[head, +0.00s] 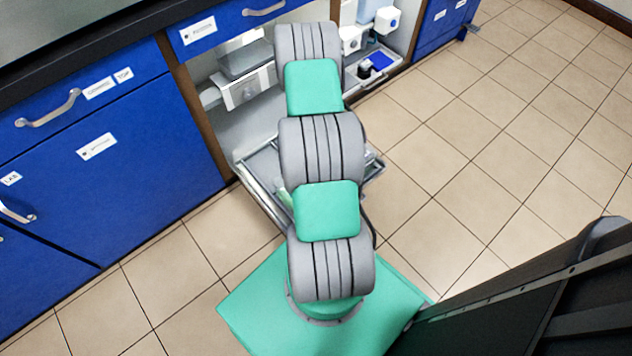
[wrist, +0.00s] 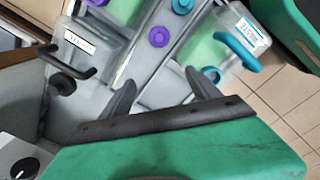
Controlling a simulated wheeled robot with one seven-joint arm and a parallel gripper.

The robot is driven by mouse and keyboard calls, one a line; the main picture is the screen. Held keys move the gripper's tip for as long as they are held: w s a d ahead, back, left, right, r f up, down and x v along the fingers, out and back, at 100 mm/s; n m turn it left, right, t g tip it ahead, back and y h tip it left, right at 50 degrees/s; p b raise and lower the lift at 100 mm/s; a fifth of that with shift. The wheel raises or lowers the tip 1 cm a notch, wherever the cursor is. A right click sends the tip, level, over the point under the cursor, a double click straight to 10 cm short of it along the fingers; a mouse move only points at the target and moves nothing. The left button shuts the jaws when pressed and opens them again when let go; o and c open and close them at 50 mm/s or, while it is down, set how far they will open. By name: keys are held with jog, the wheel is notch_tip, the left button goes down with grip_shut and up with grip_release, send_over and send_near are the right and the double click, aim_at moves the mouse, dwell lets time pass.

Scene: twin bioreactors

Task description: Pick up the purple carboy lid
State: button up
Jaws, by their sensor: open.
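In the wrist view a round purple lid with a darker centre (wrist: 159,37) lies on a grey surface between two clear containers. In the head view my arm hides the gripper and lids.
A clear container with a black handle (wrist: 92,45) stands left, and one with a teal handle (wrist: 240,50) stands right. In the head view, blue cabinets (head: 95,150) flank the open bay with a pulled-out metal tray (head: 262,185).

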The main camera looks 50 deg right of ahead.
jog(key=shift+n, duration=0.6)
jog(key=s+d+f, duration=0.1)
jog(key=f, duration=0.2)
jog(key=s+d+f+b, duration=0.1)
jog(key=f, duration=0.3)
jog(key=s+f+b, duration=0.1)
jog(key=f, duration=0.3)
jog(key=shift+s+d+f, duration=0.1)
jog(key=shift+s+d, duration=0.15)
jog(key=shift+d, duration=0.15)
notch_tip(320, 180, down, 7)
jog(key=b, duration=0.3)
jog(key=shift+s+f, duration=0.1)
jog(key=shift+c, duration=0.3)
jog(key=c, duration=1.3)
